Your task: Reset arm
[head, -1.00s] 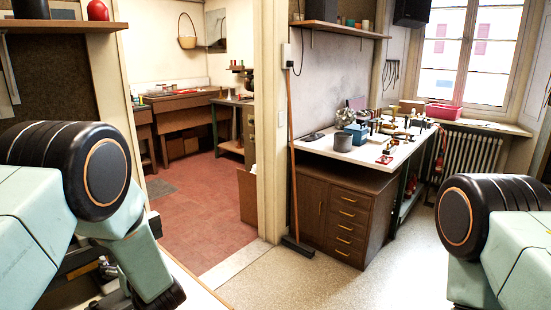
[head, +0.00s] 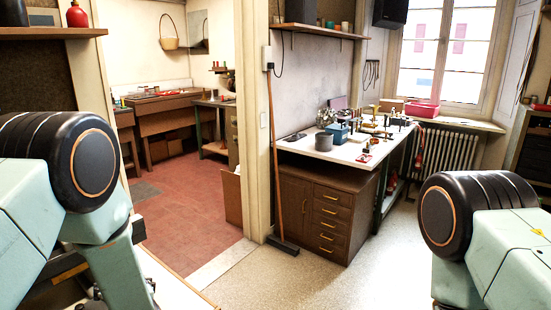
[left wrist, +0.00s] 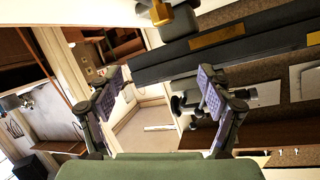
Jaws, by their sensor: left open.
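My left gripper (left wrist: 160,93) shows in the left wrist view with its two jointed fingers spread wide apart and nothing between them.
A white-topped workbench (head: 330,152) with brown drawers (head: 331,222) holds a grey pot (head: 323,141), a blue box (head: 338,131) and several brass parts. A broom (head: 274,160) leans by the doorway. The red floor (head: 185,225) beyond and the speckled floor (head: 370,270) in front look open.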

